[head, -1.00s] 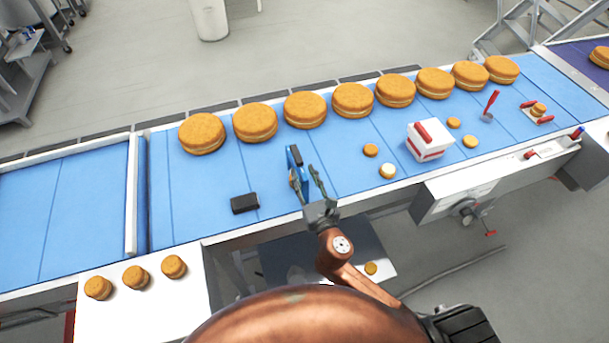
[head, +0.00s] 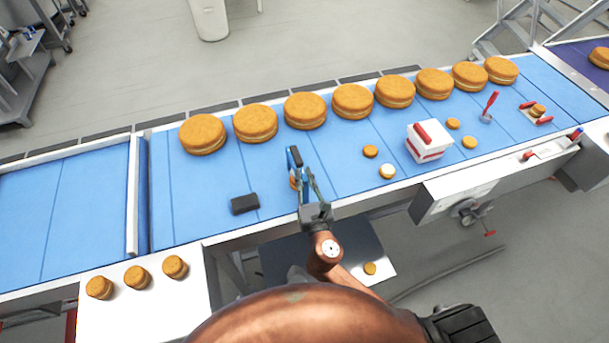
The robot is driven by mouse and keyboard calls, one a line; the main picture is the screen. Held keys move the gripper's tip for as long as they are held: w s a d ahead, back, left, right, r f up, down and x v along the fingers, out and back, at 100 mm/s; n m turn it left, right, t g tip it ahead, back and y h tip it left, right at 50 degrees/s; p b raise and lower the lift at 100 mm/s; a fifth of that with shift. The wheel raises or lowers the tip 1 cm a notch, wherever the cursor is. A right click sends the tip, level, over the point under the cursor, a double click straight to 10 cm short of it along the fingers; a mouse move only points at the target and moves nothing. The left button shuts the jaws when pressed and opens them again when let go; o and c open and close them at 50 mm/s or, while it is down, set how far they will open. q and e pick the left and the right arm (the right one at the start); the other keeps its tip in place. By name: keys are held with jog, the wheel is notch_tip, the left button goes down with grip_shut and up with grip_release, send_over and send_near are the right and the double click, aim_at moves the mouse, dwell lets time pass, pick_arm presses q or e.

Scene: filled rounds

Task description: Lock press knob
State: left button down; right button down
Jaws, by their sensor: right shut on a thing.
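A grey round knob (head: 467,210) sits on the front of a white panel box below the belt's near edge, at the right. A short red-ended lever (head: 489,233) sticks out below it. I take this to be the press knob; whether it is locked I cannot tell. My right gripper (head: 306,178) is over the blue belt, well to the left of the knob and apart from it. It is shut on a slim blue thing with a dark end (head: 295,158), partly hidden by the fingers. My left gripper is not in view.
Several large filled rounds (head: 352,100) line the belt's far side. A white box with a red handle (head: 425,143), small rounds (head: 387,171) and a black block (head: 245,204) lie on the blue belt (head: 200,180). A red-handled stamp (head: 490,105) stands at the right.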

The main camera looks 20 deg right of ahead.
jog(key=m+g+h+p, duration=0.1)
jog(key=m+h, duration=0.2)
jog(key=h, duration=0.1)
jog(key=shift+a+h+p, duration=0.15)
jog(key=shift+h+p, duration=0.15)
jog(key=shift+p, duration=0.05)
jog(key=shift+m+g+h+p, duration=0.45)
jog(key=shift+m+g+h, duration=0.65)
jog(key=shift+m+h, duration=0.85)
jog(key=shift+n+h, duration=0.25)
jog(key=shift+h, duration=0.2)
jog(key=c, duration=1.9)
grip_release()
